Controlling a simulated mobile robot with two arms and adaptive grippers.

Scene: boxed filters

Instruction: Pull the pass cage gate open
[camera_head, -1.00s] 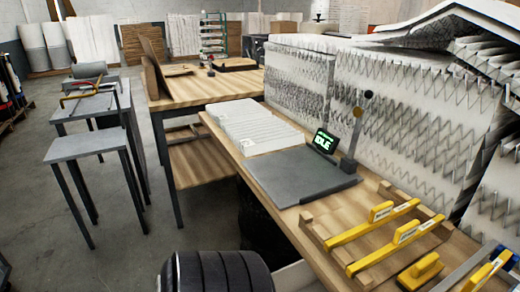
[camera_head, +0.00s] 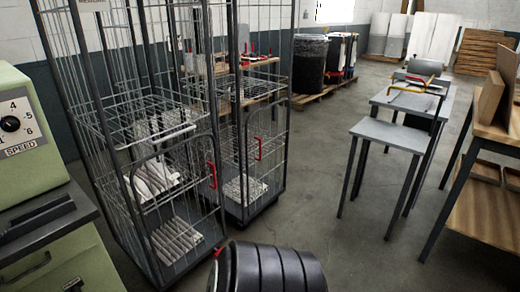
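Two grey wire roll cages stand side by side on the floor at the left. The nearer cage (camera_head: 137,150) has an arched lower gate (camera_head: 176,205) with a red handle (camera_head: 212,176) at its right edge. It holds stacked white pleated items on a shelf and on its base. The farther cage (camera_head: 284,120) has a red handle (camera_head: 258,149) and a white pleated item on its base. Both gates look shut. A label at the nearer cage's top is cut off, so I cannot tell which is the pass cage. Neither of my grippers is in view.
A green machine (camera_head: 32,130) with a speed dial stands at the left edge, close to the nearer cage. Grey stools (camera_head: 388,134) and a wooden bench (camera_head: 497,135) stand at the right. The floor (camera_head: 315,190) between the cages and stools is clear.

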